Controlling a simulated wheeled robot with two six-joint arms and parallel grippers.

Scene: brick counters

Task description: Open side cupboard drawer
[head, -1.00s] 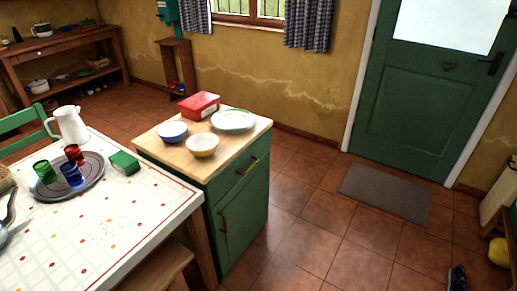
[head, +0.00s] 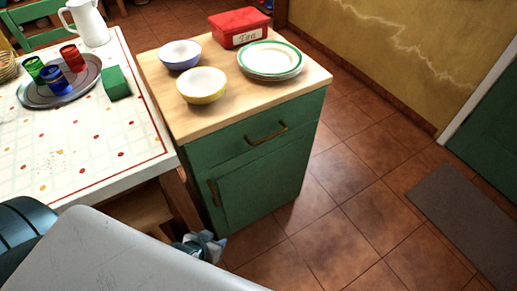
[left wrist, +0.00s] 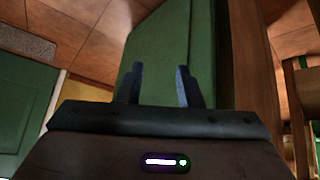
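The green side cupboard (head: 262,185) has a wooden top. Its drawer (head: 240,138) is at the upper front and looks closed, with a brass-coloured bar handle (head: 267,134). A door with an upright handle (head: 213,192) is below it. My left gripper (head: 205,245) is low in front of the cupboard, left of and below the drawer handle. In the left wrist view the two fingers of my left gripper (left wrist: 160,88) stand apart with nothing between them, and the green cupboard side fills the space beyond. My right gripper is not in view.
On the cupboard top are a red tin (head: 240,25), stacked plates (head: 270,60), a blue bowl (head: 180,54) and a yellow bowl (head: 203,85). The dining table (head: 60,150) stands close on the left. Open tiled floor (head: 345,220) lies to the right, with a grey mat (head: 465,220).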

